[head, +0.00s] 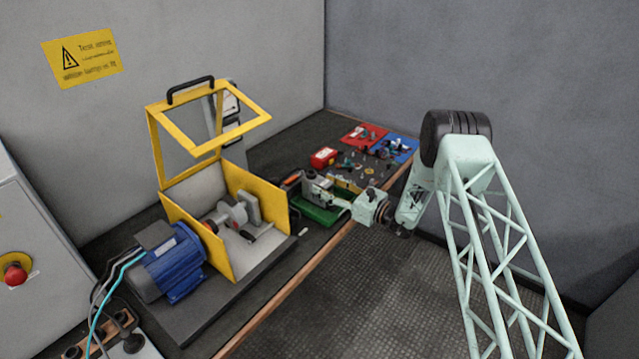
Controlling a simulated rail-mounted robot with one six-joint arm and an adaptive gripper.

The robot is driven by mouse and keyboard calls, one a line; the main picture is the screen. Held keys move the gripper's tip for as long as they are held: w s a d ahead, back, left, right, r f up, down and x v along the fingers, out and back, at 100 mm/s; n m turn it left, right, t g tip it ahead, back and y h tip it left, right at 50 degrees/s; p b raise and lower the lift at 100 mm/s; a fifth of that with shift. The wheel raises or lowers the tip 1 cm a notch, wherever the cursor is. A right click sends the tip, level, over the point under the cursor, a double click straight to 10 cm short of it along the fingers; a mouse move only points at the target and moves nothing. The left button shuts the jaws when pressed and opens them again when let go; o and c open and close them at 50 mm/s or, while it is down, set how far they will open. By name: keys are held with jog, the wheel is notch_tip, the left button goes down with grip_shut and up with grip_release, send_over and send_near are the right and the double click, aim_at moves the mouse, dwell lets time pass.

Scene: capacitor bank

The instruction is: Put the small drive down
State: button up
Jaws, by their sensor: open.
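In the head view my gripper (322,190) is at the end of my pale green arm, over the workbench, low above or at a green tray (318,214). It is open. A small dark object with an orange part (291,181) lies just left of the gripper; I cannot tell whether this is the small drive or whether it touches the fingers. The gripper hides part of the tray and what may lie in it.
A blue motor (172,262) and a yellow guard frame with its lid raised (250,200) stand to the left. A red box (323,158), red mat (360,138) and blue mat (400,148) with small parts lie behind. The bench's wooden front edge (300,284) runs below.

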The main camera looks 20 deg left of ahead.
jog(key=v, duration=0.8)
jog(key=shift+a, duration=0.1)
dwell(0.8)
jog(key=shift+s+r, duration=0.1)
jog(key=shift+r, duration=0.35)
jog(key=s+d+r+n+g+h, duration=0.2)
jog(key=s+d+r+n+g, duration=0.15)
jog(key=s+r, duration=0.65)
jog(key=s+d+r+n+g+h, duration=0.1)
jog(key=s+d+r+n+g, duration=0.15)
jog(key=s+r+n, duration=0.75)
jog(key=s+d+r+m+g+h, duration=0.15)
jog(key=s+d+r, duration=0.3)
jog(key=r, duration=1.05)
jog(key=s+d+r+n+t+h, duration=0.1)
jog(key=s+d+r+n+h, duration=0.3)
jog(key=s+d, duration=0.55)
jog(key=s+d+r+n+t+h, duration=0.1)
jog(key=s+d+r+h, duration=0.35)
jog(key=s, duration=0.75)
jog(key=s+d+r+n+t+h, duration=0.1)
jog(key=s+d+n+t+h, duration=0.3)
jog(key=s+d, duration=1.3)
jog(key=shift+s+d+r, duration=0.4)
jog(key=shift+d, duration=2.05)
